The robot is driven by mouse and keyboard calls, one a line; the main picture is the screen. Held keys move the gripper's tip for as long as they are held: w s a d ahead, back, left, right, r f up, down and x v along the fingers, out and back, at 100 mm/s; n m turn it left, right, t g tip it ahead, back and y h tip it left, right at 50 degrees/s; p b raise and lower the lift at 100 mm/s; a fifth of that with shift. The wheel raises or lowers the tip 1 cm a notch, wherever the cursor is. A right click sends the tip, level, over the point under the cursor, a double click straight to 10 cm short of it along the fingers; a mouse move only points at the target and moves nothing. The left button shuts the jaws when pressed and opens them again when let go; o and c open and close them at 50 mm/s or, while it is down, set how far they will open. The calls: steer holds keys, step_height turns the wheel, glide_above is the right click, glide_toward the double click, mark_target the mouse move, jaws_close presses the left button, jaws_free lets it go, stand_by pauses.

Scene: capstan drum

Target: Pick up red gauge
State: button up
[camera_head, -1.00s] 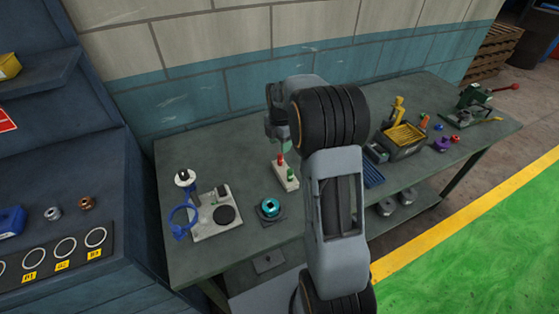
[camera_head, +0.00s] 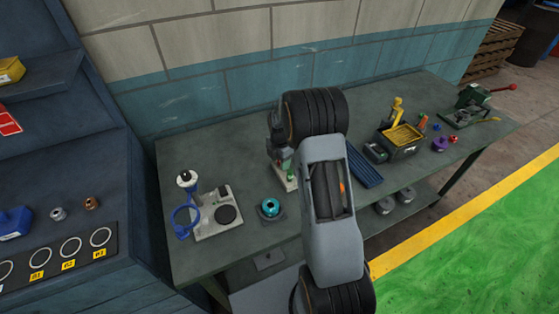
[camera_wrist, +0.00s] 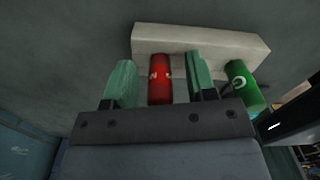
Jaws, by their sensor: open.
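The red gauge (camera_wrist: 160,79) is a small red cylinder with pale marks, standing at a pale block (camera_wrist: 205,44) beside a green gauge (camera_wrist: 243,84). In the wrist view my gripper (camera_wrist: 161,78) is open, with one pale green finger on each side of the red gauge. The finger on the right sits between the red and green gauges. I cannot tell whether either finger touches the red gauge. In the head view my gripper (camera_head: 281,157) is over the block on the bench, and it hides the red gauge; the green gauge (camera_head: 291,177) shows just beside it.
On the bench (camera_head: 232,258), a teal ring piece (camera_head: 270,207) on a dark base stands in front of the block. A pale plate (camera_head: 222,222) with a blue ring lies to the left. A blue ribbed tray (camera_head: 365,166) and a yellow-topped box (camera_head: 402,139) stand to the right.

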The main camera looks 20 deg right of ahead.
steer(key=shift+c, duration=0.2)
jaws_close()
steer(key=shift+r, duration=0.1)
steer(key=shift+r, duration=0.55)
steer(key=s+d+r+b, duration=0.1)
steer(key=s+r+b, duration=0.2)
steer(key=s+r, duration=0.8)
steer(key=s, duration=0.3)
steer(key=shift+r+b, duration=0.35)
steer(key=shift+b, duration=0.05)
steer(key=shift+d, duration=0.1)
